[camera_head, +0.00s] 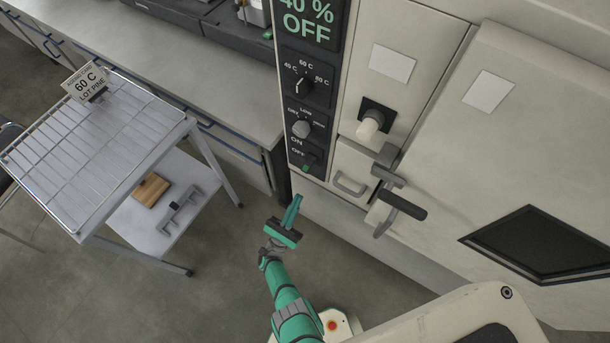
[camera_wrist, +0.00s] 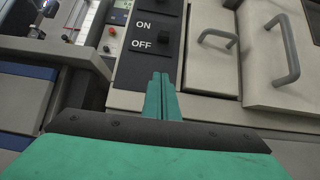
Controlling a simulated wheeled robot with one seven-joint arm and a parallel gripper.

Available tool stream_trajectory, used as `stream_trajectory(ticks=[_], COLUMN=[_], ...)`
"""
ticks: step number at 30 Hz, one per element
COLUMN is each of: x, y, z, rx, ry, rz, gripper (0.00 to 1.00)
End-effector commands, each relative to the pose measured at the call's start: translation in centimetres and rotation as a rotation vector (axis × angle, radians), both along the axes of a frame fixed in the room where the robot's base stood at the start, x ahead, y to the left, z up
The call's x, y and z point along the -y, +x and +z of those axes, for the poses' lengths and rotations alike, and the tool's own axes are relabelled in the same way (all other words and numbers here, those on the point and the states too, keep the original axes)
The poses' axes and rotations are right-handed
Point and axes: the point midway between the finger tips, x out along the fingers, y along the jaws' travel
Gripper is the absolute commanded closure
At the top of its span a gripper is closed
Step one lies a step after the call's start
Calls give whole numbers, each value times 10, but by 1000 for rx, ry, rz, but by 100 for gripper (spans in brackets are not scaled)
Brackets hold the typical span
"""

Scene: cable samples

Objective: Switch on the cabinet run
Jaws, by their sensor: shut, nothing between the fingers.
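The cabinet's dark control panel (camera_head: 303,110) has a display (camera_head: 309,20) reading "40 %" and "OFF" in green. Below it are a temperature knob (camera_head: 303,86), a grey knob (camera_head: 301,129) marked DRY and LOW, and a small black switch (camera_head: 310,159) by the ON and OFF labels. In the wrist view the switch (camera_wrist: 163,42) sits beside the OFF label, with ON above. My gripper (camera_head: 295,200) is below the panel, its green fingers shut together and empty. In the wrist view my gripper (camera_wrist: 161,76) points up toward the switch, apparently short of it.
The cabinet door (camera_head: 500,150) with a dark window and a dark handle (camera_head: 402,205) is right of the panel. A small drawer handle (camera_head: 350,185) is just right of the switch. A wire-rack cart (camera_head: 95,150) with a "60 C LOT PINE" card (camera_head: 86,82) stands left. Floor between is clear.

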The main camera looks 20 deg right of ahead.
Motion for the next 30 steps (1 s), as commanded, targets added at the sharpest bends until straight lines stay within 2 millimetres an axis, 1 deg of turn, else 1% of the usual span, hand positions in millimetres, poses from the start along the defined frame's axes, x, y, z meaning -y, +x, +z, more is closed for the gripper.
stream_trajectory(ticks=[3,13,17,23,30], x=[1,1,5,18,43], y=[2,1,4,13,33], z=[2,2,5,21,50], rx=[24,24,24,25,26], ry=[7,7,10,8,8], rz=[6,6,5,3,3], gripper=[100,100,100,100,100])
